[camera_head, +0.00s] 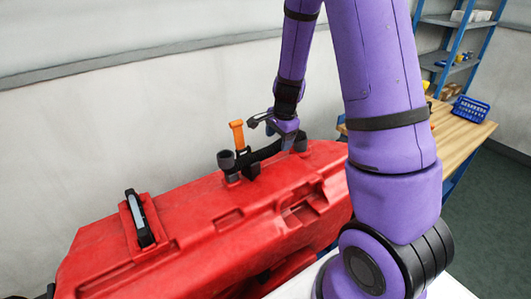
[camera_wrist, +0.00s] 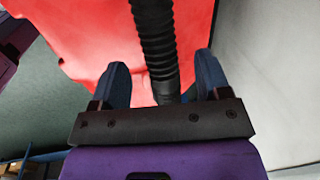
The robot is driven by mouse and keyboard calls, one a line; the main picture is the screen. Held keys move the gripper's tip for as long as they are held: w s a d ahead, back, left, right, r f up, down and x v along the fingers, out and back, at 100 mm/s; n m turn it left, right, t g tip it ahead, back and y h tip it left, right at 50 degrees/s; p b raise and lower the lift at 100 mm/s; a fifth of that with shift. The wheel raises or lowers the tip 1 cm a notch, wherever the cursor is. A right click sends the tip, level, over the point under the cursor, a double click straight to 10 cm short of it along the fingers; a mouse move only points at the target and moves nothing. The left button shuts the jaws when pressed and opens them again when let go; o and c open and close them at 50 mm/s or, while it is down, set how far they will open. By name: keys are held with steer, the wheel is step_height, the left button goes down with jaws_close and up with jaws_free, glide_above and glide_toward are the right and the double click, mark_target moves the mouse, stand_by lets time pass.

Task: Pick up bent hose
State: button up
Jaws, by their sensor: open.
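The bent hose (camera_head: 264,155) is black and lies on top of the red tank, running between two dark round fittings. In the wrist view the hose (camera_wrist: 156,40) is ribbed, with a smoother end near my gripper. My gripper (camera_wrist: 160,62) is open, with one blue finger on each side of the hose. Gaps show between the hose and both fingers. In the head view my gripper (camera_head: 272,124) is at the hose's right part, close above the tank. Whether the fingers reach below the hose is hard to tell.
The red tank (camera_head: 200,240) stands along a pale wall. An orange handle (camera_head: 237,134) stands upright beside the hose's left end. A black latch or handle (camera_head: 139,218) is at the tank's left. A wooden table (camera_head: 462,130) with a blue basket (camera_head: 470,109) is at the right, before blue shelves.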

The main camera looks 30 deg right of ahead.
mark_target(277, 142)
steer(key=shift+w+f, duration=0.2)
steer(key=shift+f, duration=0.9)
steer(key=shift+w+f, duration=0.2)
steer(key=shift+f, duration=0.85)
steer(key=c, duration=1.1)
steer(key=shift+c, duration=0.2)
steer(key=shift+r, duration=0.15)
